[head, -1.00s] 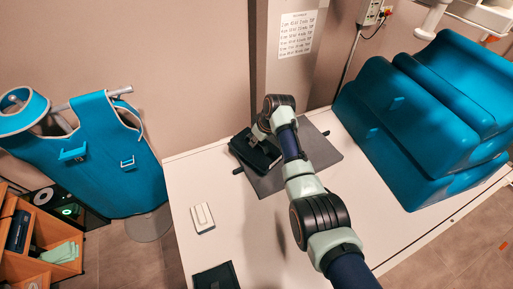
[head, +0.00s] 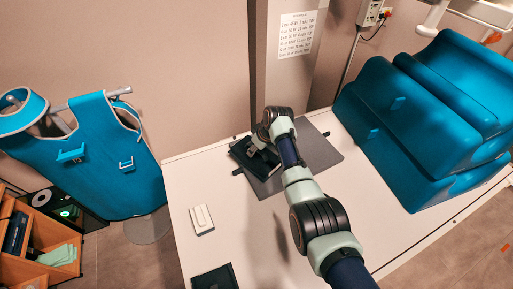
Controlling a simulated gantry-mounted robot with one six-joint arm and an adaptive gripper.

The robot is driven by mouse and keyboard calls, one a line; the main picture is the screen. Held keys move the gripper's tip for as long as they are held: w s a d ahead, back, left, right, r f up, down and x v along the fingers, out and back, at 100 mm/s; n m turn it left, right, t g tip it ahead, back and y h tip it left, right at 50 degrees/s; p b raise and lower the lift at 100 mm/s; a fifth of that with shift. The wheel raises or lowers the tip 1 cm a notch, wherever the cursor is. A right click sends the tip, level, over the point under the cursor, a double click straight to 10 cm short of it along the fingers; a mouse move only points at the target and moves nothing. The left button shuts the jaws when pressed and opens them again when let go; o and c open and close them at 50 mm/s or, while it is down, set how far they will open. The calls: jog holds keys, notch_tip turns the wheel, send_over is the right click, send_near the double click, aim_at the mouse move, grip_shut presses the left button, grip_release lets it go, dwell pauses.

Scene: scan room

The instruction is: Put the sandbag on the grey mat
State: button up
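The dark sandbag (head: 246,160) is at the left part of the grey mat (head: 315,155), overlapping its left edge in the picture. I cannot tell whether it rests fully on the mat or is held just above it. My gripper (head: 254,149) points down at the sandbag's upper side, touching or very close to it. My wrist hides part of the sandbag, and the fingertips are too small and dark to show whether they are closed on it.
The mat lies on a white table (head: 245,225). A small white box (head: 201,219) and a black flat item (head: 215,278) lie nearer the front. Large blue cushions (head: 425,125) fill the right side. A blue apron (head: 95,165) hangs at left. The table's middle is clear.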

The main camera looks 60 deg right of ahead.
jog(key=p+v, duration=0.3)
jog(key=v, duration=0.9)
jog(key=shift+r, duration=0.2)
jog(key=w+a+n+t, duration=0.1)
jog(key=w+a, duration=0.3)
jog(key=a, duration=0.6)
jog(key=w+a+r+n+t, duration=0.15)
jog(key=w+a, duration=0.25)
jog(key=a, duration=0.6)
jog(key=w+a+t, duration=0.2)
jog(key=w+a, duration=0.2)
jog(key=a, duration=0.6)
jog(key=s+a+r+t, duration=0.2)
jog(key=s+a+r, duration=0.1)
jog(key=a, duration=0.7)
jog(key=s+a+r+n+t+y, duration=0.1)
jog(key=s+a+r, duration=0.3)
jog(key=a, duration=0.6)
jog(key=shift+s+a+r+t, duration=0.25)
jog(key=shift+s+t, duration=0.2)
jog(key=shift+s, duration=0.55)
